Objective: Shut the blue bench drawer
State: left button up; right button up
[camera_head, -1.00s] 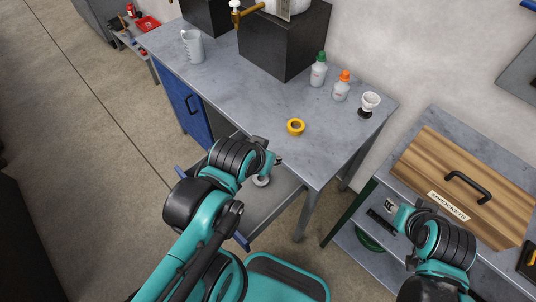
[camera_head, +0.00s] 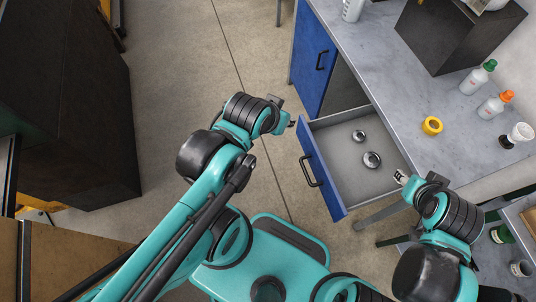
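The blue bench drawer (camera_head: 322,171) is pulled out from under the grey bench. Its blue front has a black handle (camera_head: 309,171) facing left. Two round metal rings (camera_head: 371,159) lie inside on the grey drawer floor. My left gripper (camera_head: 288,118) is left of the drawer, near the far corner of its front, apart from the handle. Its fingers are small and end-on, so I cannot tell if they are open. My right gripper (camera_head: 400,177) is at the drawer's right side, near the bench edge. Its fingertips look slightly apart, with nothing visible between them.
The grey bench top (camera_head: 395,100) holds a yellow tape roll (camera_head: 432,125), two bottles (camera_head: 478,77) and a black box (camera_head: 450,35). A blue cabinet door (camera_head: 312,60) is beyond the drawer. A dark cabinet (camera_head: 75,110) stands left. Open floor (camera_head: 200,70) lies between.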

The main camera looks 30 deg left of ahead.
aim_at(346, 185)
jog(key=j+u, duration=0.1)
jog(key=l+u, duration=0.25)
jog(key=l, duration=0.5)
jog(key=k+l+u, duration=0.2)
jog(key=l, duration=0.55)
jog(key=i+l, duration=0.05)
jog(key=i, duration=0.05)
